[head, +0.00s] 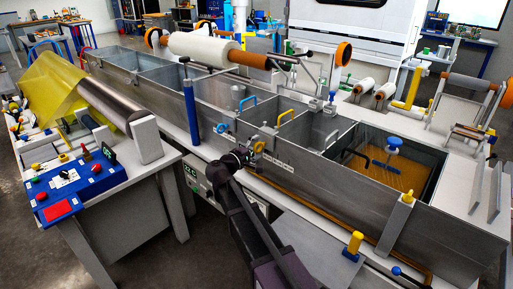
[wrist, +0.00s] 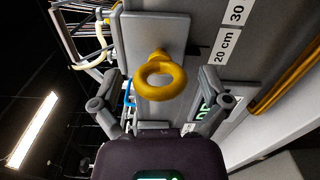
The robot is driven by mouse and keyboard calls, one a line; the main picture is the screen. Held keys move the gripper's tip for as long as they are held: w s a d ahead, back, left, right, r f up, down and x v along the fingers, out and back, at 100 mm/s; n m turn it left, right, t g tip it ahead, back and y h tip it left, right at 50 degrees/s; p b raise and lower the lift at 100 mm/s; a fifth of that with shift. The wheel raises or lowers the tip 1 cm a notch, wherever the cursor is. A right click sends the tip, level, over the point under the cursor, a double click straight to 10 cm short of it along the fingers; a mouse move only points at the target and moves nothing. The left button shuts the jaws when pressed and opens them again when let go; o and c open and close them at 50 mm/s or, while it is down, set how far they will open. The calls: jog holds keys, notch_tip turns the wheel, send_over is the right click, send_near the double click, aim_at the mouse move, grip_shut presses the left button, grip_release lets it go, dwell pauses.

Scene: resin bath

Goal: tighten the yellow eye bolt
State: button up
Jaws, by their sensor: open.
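The yellow eye bolt (wrist: 178,76) sits on a grey plate on the bath's side wall, its ring facing the wrist camera. In the head view it appears as a small yellow spot (head: 259,147) on the near wall of the bath. My gripper (wrist: 162,104) is open, with one finger on each side of the picture. The ring shows in the gap, slightly beyond the fingertips, and no contact is visible. In the head view my gripper (head: 242,154) is close to the bolt, partly hidden by its own dark links.
The long grey bath (head: 345,191) has several compartments; the right one holds amber resin (head: 405,176). A blue post (head: 190,112) rises to the left. A depth scale (wrist: 229,42) is beside the bolt.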

jog(key=shift+s+a, duration=0.1)
jog(key=shift+s, duration=0.05)
jog(key=v, duration=1.1)
jog(key=shift+s+a, duration=0.25)
jog(key=s+d+f+m+g+y+p, duration=0.1)
jog(key=s+d+f+m+g+p, duration=0.15)
jog(key=d, duration=0.45)
jog(key=s+d+f+m+g+y+p, duration=0.15)
jog(key=d+g, duration=0.25)
jog(key=d, duration=0.4)
jog(key=s+d+f+m+g+p, duration=0.1)
jog(key=d+f+m+g+p, duration=0.15)
jog(key=d, duration=0.45)
jog(key=s+d+m+g+y+p, duration=0.5)
jog(key=s+d+y, duration=0.3)
jog(key=s, duration=0.3)
jog(key=shift+d+f, duration=0.25)
jog(key=shift+d, duration=0.05)
jog(key=shift+y, duration=0.25)
